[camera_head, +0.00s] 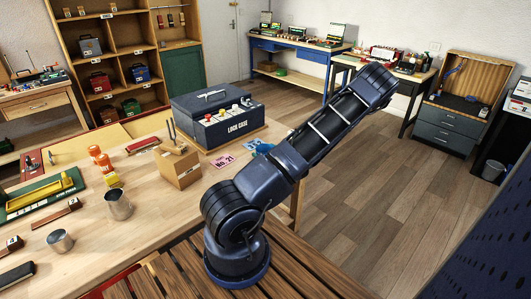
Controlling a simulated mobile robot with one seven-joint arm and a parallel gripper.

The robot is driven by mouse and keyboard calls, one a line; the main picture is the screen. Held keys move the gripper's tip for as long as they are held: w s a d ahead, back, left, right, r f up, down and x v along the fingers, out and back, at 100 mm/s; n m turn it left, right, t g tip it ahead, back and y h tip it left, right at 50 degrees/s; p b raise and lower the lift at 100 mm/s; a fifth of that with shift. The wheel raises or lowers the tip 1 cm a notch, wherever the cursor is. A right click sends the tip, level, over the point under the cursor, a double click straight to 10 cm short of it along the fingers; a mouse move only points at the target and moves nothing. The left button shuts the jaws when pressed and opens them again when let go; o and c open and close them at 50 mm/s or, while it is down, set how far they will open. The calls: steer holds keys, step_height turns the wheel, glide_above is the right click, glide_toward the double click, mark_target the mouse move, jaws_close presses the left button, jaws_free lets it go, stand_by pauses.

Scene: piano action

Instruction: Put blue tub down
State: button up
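A small bright blue thing (263,148) shows at the far right edge of the workbench, partly behind my arm. It is too small to tell whether it is the blue tub or whether it rests on the bench. My arm rises from the slatted wooden surface at the front and reaches up to the right. My gripper does not show, so its hold on anything is hidden.
The wooden workbench (95,240) holds a dark lock case (215,113), a cardboard-coloured box (178,166), metal cups (118,204) and a green tray (40,194). Shelves (125,35) stand behind. The plank floor (365,195) at right is clear.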

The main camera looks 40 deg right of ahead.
steer(key=s, duration=1)
steer(key=shift+s, duration=0.4)
steer(key=shift+a, duration=0.1)
